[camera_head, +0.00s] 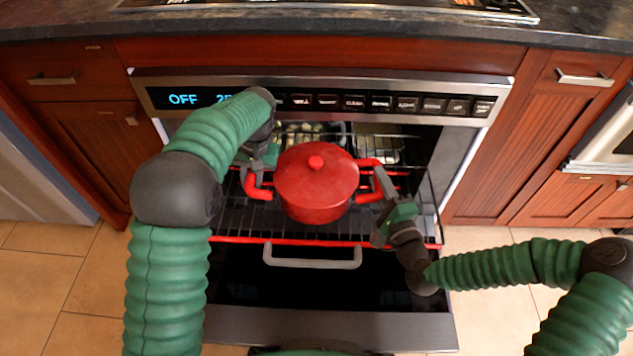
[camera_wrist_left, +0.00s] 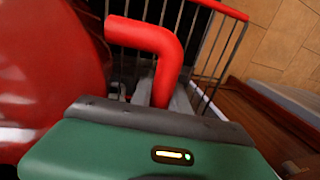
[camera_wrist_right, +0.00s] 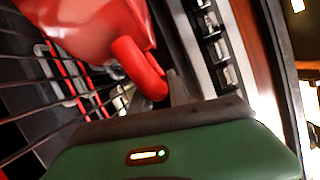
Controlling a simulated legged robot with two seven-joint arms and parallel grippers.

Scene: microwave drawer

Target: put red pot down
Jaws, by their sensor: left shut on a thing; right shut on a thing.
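The red pot (camera_head: 316,183) with its lid and round knob is upright at the pulled-out wire rack (camera_head: 232,222). I cannot tell whether its base touches the rack. My left gripper (camera_head: 256,168) is shut on the pot's left red handle, which also shows in the left wrist view (camera_wrist_left: 150,40). My right gripper (camera_head: 382,192) is shut on the right handle, which shows in the right wrist view (camera_wrist_right: 140,68). The fingertips are partly hidden by the handles and the gripper bodies.
The open drawer door (camera_head: 330,325) with a grey handle (camera_head: 312,262) lies below the rack. The control panel (camera_head: 350,102) and dark countertop (camera_head: 70,22) are above and behind. Wooden cabinets (camera_head: 80,150) stand on both sides. Tiled floor is free at left and right.

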